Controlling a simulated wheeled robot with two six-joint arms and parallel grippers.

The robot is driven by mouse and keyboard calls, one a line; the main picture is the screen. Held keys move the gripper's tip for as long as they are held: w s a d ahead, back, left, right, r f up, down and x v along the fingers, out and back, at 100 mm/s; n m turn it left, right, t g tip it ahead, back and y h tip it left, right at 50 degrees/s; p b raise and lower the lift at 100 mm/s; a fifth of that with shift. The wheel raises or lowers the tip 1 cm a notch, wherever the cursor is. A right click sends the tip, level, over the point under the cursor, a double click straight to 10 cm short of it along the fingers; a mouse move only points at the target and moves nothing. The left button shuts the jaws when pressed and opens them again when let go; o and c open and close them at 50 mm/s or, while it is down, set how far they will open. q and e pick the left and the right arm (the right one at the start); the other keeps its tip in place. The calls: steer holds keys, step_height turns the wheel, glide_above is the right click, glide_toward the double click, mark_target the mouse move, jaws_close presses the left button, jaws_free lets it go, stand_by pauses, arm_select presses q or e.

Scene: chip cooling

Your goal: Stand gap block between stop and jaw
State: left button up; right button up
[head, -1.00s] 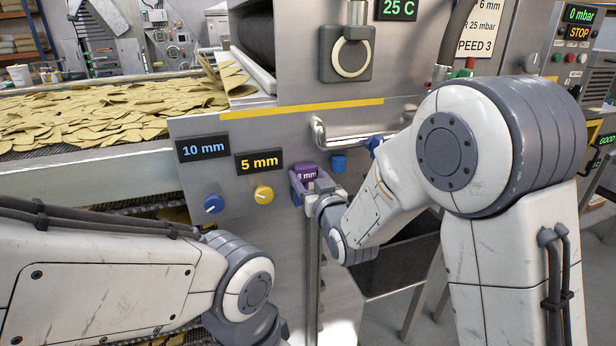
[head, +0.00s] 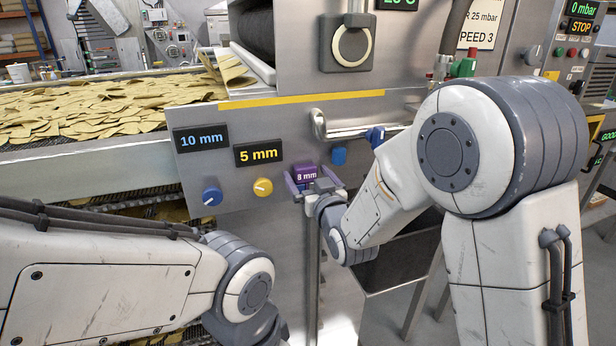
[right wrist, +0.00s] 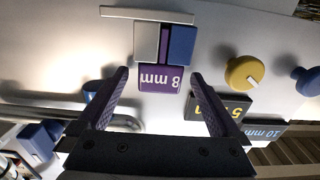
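The purple block marked 8 mm (head: 306,174) is at the front of the steel panel, and its label faces me. In the right wrist view, upside down, the 8 mm block (right wrist: 160,80) adjoins a grey piece (right wrist: 146,42) and a blue piece (right wrist: 182,46), with a narrow purple strip between them. Which is stop or jaw I cannot tell. My right gripper (head: 312,183) is open; in the wrist view its fingers (right wrist: 157,82) stand apart on either side of the block, with gaps. My left gripper is out of view; only its arm shows.
Blue (head: 212,196) and yellow (head: 263,187) knobs sit left of the block, under the 10 mm (head: 202,139) and 5 mm (head: 258,152) signs. A metal bar handle (head: 350,128) and small blue piece (head: 339,156) are to its upper right. Chips cover the belt (head: 100,107).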

steer(key=b+v, duration=0.8)
steer(key=v, duration=0.2)
steer(key=shift+s+b, duration=0.2)
steer(key=shift+b, duration=0.1)
steer(key=shift+d, duration=0.1)
